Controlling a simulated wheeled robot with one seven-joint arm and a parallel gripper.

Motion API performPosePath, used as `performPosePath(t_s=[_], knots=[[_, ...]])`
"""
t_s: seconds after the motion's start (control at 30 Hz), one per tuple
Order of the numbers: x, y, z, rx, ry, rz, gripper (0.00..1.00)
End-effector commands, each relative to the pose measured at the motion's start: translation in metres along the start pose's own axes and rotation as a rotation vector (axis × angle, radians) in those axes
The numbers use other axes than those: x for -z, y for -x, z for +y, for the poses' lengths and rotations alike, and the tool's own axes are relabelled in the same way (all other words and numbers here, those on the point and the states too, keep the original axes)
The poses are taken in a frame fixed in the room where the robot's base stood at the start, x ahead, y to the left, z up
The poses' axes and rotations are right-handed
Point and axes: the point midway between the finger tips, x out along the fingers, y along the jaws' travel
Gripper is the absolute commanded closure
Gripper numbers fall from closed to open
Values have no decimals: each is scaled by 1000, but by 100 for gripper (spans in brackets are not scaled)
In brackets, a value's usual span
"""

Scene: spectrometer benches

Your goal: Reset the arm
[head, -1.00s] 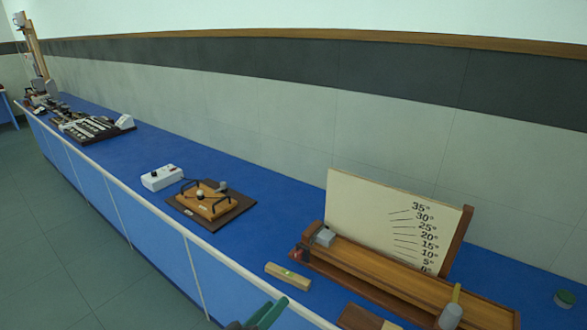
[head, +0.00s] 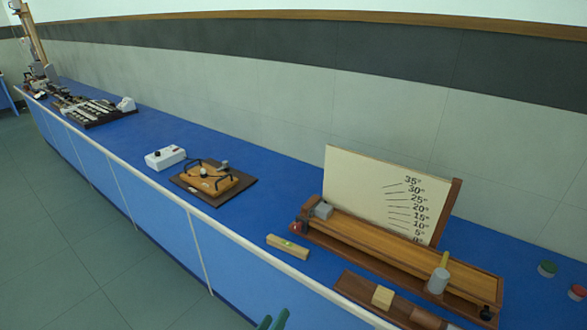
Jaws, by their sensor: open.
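The rest of the gripper and the arm are out of view.
A long blue bench (head: 235,208) runs along the wall. It bears a wooden inclined-plane rig (head: 400,245) with an angle board (head: 370,190), a spirit level (head: 288,247), a wooden block (head: 383,297), a white box (head: 165,157) and a board with black handles (head: 215,180). Floor at left is clear.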

Motion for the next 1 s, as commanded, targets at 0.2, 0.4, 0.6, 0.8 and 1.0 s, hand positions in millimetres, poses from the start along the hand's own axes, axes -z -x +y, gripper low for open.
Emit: performPosePath(t_s=[0.2, 0.4, 0.6, 0.8, 1.0], knots=[[-62, 33, -26, 150, -35, 26, 56], [-108, 77, -37, 271, -115, 59, 56], [-140, 128, -33, 356, -220, 90, 56], [-162, 181, -14, 402, -347, 117, 56], [-172, 232, 20, 404, -482, 141, 56]])
